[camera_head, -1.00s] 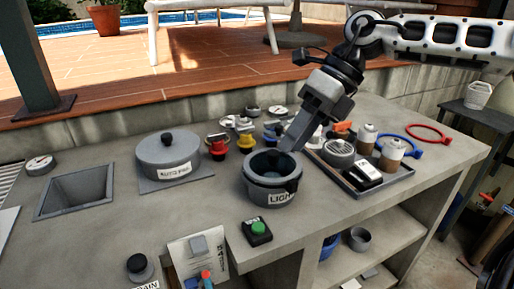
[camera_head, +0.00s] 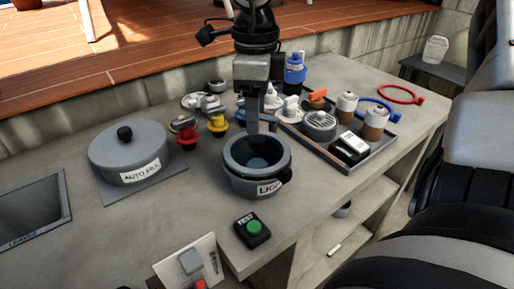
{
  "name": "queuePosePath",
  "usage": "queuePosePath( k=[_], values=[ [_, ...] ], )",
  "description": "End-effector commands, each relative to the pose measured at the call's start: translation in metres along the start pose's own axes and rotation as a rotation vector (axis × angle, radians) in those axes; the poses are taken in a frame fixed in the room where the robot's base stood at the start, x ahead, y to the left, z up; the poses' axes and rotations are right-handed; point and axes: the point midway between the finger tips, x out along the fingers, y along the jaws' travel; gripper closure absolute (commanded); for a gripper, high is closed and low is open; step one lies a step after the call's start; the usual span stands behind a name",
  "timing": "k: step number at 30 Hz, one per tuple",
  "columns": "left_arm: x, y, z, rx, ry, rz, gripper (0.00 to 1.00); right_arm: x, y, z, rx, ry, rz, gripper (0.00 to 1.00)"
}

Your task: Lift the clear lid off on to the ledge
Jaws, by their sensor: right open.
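The dark round pot labelled "LIGHT" (camera_head: 238,183) stands on the concrete counter, its top facing up. A bluish round surface (camera_head: 257,164) shows inside its rim; I cannot tell whether this is the clear lid or something beneath it. My right gripper (camera_head: 258,128) hangs straight down over the pot's back rim, open, with nothing seen between its fingers. I cannot tell whether its tips touch the rim. My left gripper is out of view.
A grey lidded pot labelled "AUTO FILL" (camera_head: 128,160) stands left. Several red, yellow and grey fittings lie behind the pot. A tray (camera_head: 341,167) with jars is right. A green-button box (camera_head: 252,228) sits in front. Bare counter (camera_head: 190,205) lies left of the pot.

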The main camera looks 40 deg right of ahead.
Motion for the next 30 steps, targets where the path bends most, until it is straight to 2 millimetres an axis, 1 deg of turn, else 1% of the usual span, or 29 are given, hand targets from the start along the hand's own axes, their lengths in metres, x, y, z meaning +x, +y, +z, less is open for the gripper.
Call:
queuePosePath(
  k=[5,8,12,15,21,23,24,27,30],
  values=[
    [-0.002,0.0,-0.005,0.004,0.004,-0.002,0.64,0.015,0.0,-0.002,0.0,0.002,0.005,0.48],
    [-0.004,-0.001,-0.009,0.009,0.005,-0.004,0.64,0.03,0.0,-0.003,0.0,0.003,0.006,0.48],
    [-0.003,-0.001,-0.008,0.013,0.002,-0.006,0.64,0.049,-0.001,-0.003,0.001,0.002,0.002,0.48],
    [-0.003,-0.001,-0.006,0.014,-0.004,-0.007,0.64,0.054,-0.001,-0.003,0.001,0.0,0.001,0.48],
    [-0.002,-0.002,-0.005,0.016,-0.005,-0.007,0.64,0.054,-0.001,-0.003,0.001,-0.001,0.0,0.48],
    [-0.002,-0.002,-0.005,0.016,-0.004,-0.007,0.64,0.054,-0.001,-0.003,0.001,-0.001,0.0,0.64],
    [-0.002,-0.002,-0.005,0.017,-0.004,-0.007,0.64,0.054,-0.001,-0.003,0.001,-0.001,0.0,0.76],
    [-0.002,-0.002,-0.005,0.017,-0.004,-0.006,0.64,0.054,-0.001,-0.003,0.001,-0.001,0.0,1.0],
    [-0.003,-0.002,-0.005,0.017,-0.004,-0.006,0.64,0.054,-0.001,-0.003,0.001,-0.002,0.0,1.0]
  ],
)
